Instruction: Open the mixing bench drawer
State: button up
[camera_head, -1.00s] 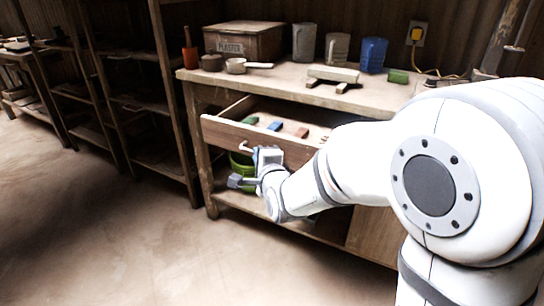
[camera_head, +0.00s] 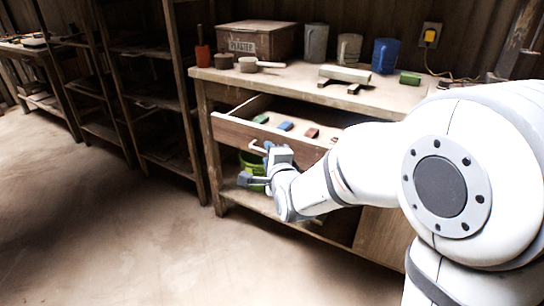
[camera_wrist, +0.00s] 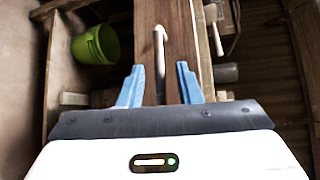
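The mixing bench drawer (camera_head: 240,132) stands pulled out from the bench (camera_head: 215,80), with its inside and several small coloured blocks showing in the head view. Its pale bar handle (camera_head: 257,148) is on the drawer front. The wrist view shows the drawer front (camera_wrist: 180,30) as a brown plank with the handle (camera_wrist: 159,50) on it. My gripper (camera_wrist: 159,70) is open, its two blue fingers on either side of the handle in that picture, with a gap on each side. In the head view my gripper (camera_head: 262,172) is just below and in front of the handle.
A green bucket (camera_head: 251,162) stands on the bench's lower shelf; it also shows in the wrist view (camera_wrist: 96,45). A plaster box (camera_head: 256,40), mugs and pans stand on the bench top. Dark shelving (camera_head: 150,90) is at left. The floor in front is clear.

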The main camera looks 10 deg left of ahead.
jog(key=p+v, duration=0.1)
jog(key=v, duration=0.6)
jog(key=shift+s+d, duration=0.25)
jog(key=shift+s, duration=0.1)
jog(key=shift+r, duration=0.1)
jog(key=s+d+r+n+g+h+p, duration=0.2)
jog(key=s+d+r+n+g+p, duration=0.15)
jog(key=d+r+p, duration=0.45)
jog(key=s+d+r+n+g+h+p, duration=0.25)
jog(key=d+r+n+p, duration=0.2)
jog(key=p, duration=0.55)
jog(key=s+d+r+n+g+h+p, duration=0.1)
jog(key=s+d+r+n+g+p, duration=0.5)
jog(key=s+r+p, duration=0.5)
jog(key=shift+s+d+r+n+g, duration=0.4)
jog(key=shift+s+d+n, duration=0.3)
jog(key=shift+s, duration=0.3)
